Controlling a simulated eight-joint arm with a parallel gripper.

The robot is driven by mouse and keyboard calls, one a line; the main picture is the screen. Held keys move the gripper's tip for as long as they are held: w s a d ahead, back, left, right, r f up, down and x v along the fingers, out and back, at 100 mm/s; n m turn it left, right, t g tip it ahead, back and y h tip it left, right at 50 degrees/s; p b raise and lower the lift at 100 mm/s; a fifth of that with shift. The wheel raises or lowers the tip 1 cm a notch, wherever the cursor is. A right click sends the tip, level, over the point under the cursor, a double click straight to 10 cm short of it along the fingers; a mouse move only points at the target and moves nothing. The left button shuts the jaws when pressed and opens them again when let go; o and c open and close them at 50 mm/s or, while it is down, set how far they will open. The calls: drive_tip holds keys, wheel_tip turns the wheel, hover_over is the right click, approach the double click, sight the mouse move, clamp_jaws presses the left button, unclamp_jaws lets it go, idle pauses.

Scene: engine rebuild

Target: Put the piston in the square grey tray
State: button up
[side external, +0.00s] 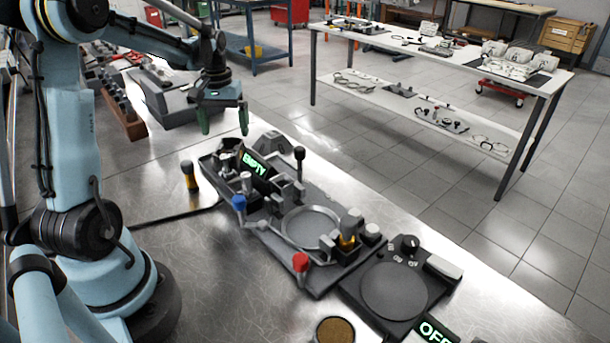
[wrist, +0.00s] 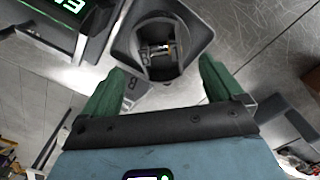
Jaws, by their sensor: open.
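My gripper (side external: 224,122) is open and hangs above the bench, just behind the machine with the green EMPTY display. In the wrist view its two green fingers (wrist: 161,72) are spread apart, with nothing clamped between them. Ahead of the fingertips is a dark grey, angular, open-topped holder (wrist: 200,32), which looks like the square tray. Inside it is a round hollow part (wrist: 158,48) with metal and a bit of orange showing, possibly the piston. I cannot tell whether the fingers touch it. In the side view I cannot make out the piston or square tray clearly.
The machine (side external: 300,215) has upright levers with blue and red knobs. A dark round-plate unit (side external: 392,288) stands at its right. A long grey container (side external: 168,98) and a brown rack of parts (side external: 122,115) lie left of my gripper.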

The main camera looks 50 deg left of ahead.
wheel_tip(320, 180, up, 6)
drive_tip(key=d+m+t, duration=0.1)
drive_tip(key=d, duration=0.3)
drive_tip(key=d+r+m+t, duration=0.1)
drive_tip(key=d, duration=0.3)
drive_tip(key=d+m+y, duration=0.1)
drive_tip(key=d+m, duration=0.1)
drive_tip(key=d, duration=0.3)
drive_tip(key=shift+r+t, duration=0.2)
drive_tip(key=shift+t, duration=0.2)
drive_tip(key=s+d+f+m+t, duration=0.1)
drive_tip(key=s+d+m+t, duration=0.1)
drive_tip(key=d, duration=0.4)
drive_tip(key=s+d+f+m+t+h, duration=0.1)
drive_tip(key=s+d+f+m+t, duration=0.1)
drive_tip(key=d, duration=0.5)
drive_tip(key=shift+s+m, duration=0.3)
drive_tip(key=shift+m, duration=0.2)
